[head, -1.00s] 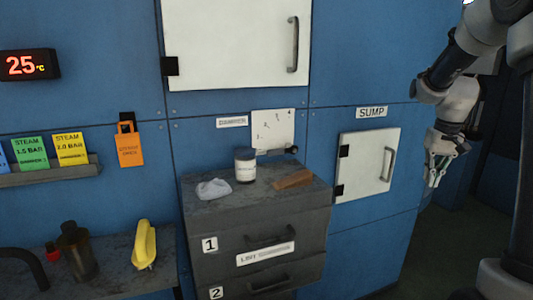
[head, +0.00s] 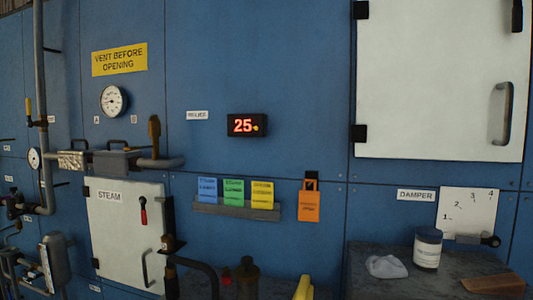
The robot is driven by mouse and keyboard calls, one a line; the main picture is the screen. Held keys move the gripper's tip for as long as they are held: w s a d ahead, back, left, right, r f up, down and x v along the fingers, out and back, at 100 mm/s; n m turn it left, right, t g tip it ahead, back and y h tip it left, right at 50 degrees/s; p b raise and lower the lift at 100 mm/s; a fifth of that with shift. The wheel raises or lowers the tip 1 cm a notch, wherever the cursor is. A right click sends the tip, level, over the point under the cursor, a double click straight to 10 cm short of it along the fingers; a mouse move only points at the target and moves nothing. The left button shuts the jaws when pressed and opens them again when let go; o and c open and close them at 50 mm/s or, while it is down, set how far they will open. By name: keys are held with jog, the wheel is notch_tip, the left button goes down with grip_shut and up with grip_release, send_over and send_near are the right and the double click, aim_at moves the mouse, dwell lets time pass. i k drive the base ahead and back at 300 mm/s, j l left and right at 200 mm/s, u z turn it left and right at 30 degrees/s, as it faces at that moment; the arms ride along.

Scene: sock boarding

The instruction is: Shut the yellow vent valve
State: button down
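A yellow lever (head: 28,108) stands upright beside the vertical grey pipe (head: 39,70) at the far left of the head view. A darker, brownish-yellow handle (head: 154,131) stands upright above the horizontal pipe, right of the round gauge (head: 114,100). A yellow sign (head: 119,59) reading "VENT BEFORE OPENING" hangs above that gauge. No label visible here tells which handle is the vent valve. My gripper is not in view.
A white "STEAM" door (head: 125,225) with a small red lever (head: 144,211) is below the pipes. A bent dark pipe (head: 200,270) and a dark bottle (head: 246,280) stand low in front. A cabinet top (head: 375,290) holds a jar (head: 428,248) at right.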

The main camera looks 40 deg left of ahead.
aim_at(29, 122)
jog(key=j+u, duration=0.1)
jog(key=u, duration=0.75)
jog(key=i+j+u, duration=0.1)
jog(key=j+u, duration=0.25)
jog(key=i+j+u, duration=0.1)
jog(key=j+u, duration=0.3)
jog(key=i+j+u, duration=0.2)
jog(key=j+u, duration=0.15)
jog(key=i+j+u, duration=0.1)
jog(key=i+j, duration=0.25)
jog(key=j, duration=0.15)
jog(key=i+j, duration=0.35)
jog(key=j, duration=0.15)
jog(key=i+j+u, duration=0.15)
jog(key=i+j, duration=0.2)
jog(key=j, duration=0.15)
